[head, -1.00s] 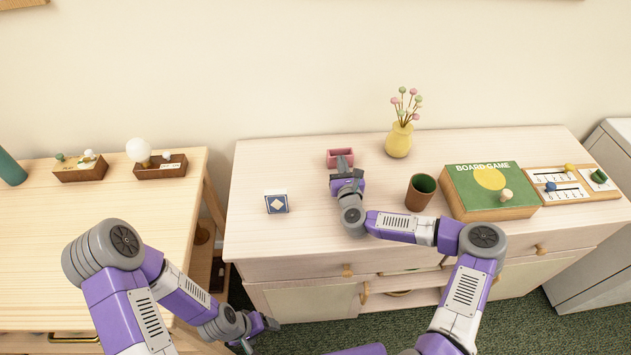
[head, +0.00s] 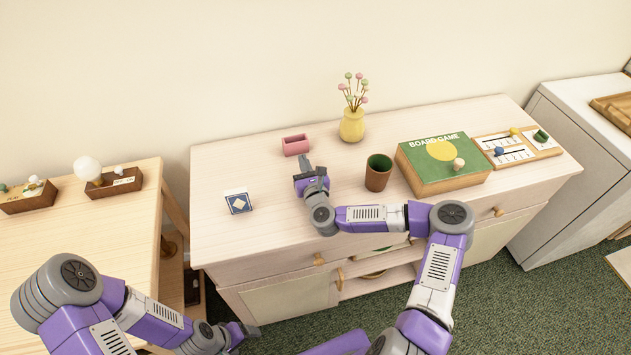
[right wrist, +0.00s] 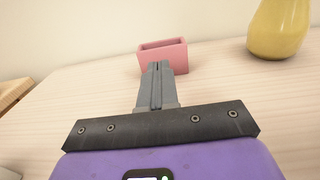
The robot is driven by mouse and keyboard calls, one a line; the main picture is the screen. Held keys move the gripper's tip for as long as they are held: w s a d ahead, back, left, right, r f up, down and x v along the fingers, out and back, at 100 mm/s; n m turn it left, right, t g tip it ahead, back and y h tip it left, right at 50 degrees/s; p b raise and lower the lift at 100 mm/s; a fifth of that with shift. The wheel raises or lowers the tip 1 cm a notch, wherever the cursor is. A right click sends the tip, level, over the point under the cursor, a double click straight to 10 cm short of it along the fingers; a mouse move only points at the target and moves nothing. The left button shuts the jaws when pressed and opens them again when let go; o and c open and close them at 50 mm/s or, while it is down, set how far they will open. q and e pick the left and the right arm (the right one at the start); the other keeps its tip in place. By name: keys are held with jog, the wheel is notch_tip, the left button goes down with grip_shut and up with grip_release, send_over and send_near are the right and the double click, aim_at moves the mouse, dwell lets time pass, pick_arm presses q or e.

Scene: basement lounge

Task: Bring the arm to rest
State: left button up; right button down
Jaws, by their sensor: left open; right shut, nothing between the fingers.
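My right arm (head: 375,214) reaches over the cabinet top, and its gripper (head: 306,164) points toward the wall. Its fingers are shut and empty in the right wrist view (right wrist: 155,75), just in front of a pink box (right wrist: 163,54) with an open top. The pink box also shows in the head view (head: 295,145), beyond the fingertips; whether they touch it I cannot tell. My left gripper (head: 250,333) hangs low by the cabinet's front left corner, open and empty; its fingers look small there.
On the cabinet top (head: 265,250) are a card box (head: 238,203), a yellow vase (head: 352,125), a brown cup (head: 378,174), a board game (head: 440,165) and a slider board (head: 518,147). A wooden table (head: 60,225) stands left, a white unit (head: 575,150) right.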

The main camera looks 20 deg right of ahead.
pick_arm(q)
jog(key=shift+w+r+p, duration=0.15)
jog(key=shift+r+p, duration=0.35)
jog(key=shift+r, duration=0.15)
pick_arm(e)
jog(key=s, duration=0.5)
jog(key=s+a, duration=0.1)
jog(key=s, duration=0.2)
